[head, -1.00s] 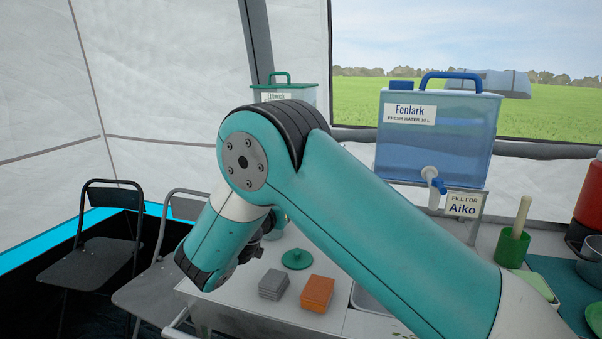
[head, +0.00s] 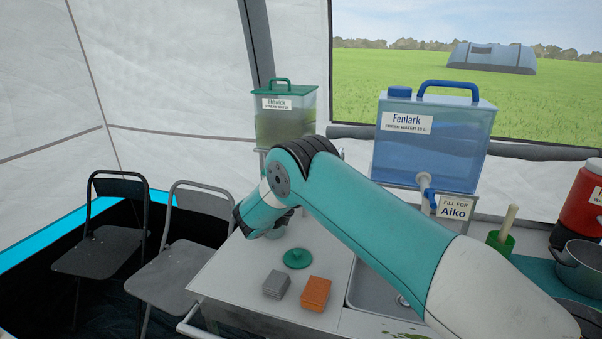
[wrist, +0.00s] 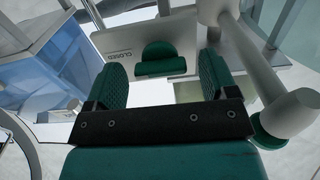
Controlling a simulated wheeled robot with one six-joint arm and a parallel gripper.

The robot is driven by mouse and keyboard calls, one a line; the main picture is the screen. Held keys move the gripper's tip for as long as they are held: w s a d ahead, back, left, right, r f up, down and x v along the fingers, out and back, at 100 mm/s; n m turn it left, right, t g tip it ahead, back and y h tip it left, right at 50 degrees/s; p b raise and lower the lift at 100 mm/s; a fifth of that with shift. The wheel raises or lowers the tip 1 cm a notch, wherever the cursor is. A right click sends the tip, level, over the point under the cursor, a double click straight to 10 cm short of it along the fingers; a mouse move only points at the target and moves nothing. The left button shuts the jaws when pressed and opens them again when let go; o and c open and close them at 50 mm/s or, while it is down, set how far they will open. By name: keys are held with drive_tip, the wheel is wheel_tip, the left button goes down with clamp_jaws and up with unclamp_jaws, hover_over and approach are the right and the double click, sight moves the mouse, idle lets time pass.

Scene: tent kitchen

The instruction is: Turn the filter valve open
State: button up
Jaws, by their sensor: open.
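The filter valve shows in the wrist view as a green rounded handle (wrist: 158,60) on a pale plate (wrist: 125,45) marked "CLOSED". My gripper (wrist: 162,78) is open, with one green-padded finger on each side of the handle in the picture. I cannot tell whether either finger touches it, and nothing is gripped. In the head view my arm reaches left, its wrist low in front of the green-lidded Eldwick container (head: 285,124). The valve is hidden behind my arm there.
The blue Fenlark water container (head: 432,145) stands at right, with its tap (head: 428,190). A green lid-like disc (head: 298,258), a grey block (head: 276,284) and an orange block (head: 316,293) lie on the worktop. A pale pipe (wrist: 255,60) runs right of the gripper in the wrist view.

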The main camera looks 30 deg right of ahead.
drive_tip(key=shift+w+d, duration=0.5)
drive_tip(key=shift+w, duration=0.05)
drive_tip(key=c, duration=0.9)
drive_tip(key=shift+c, duration=0.2)
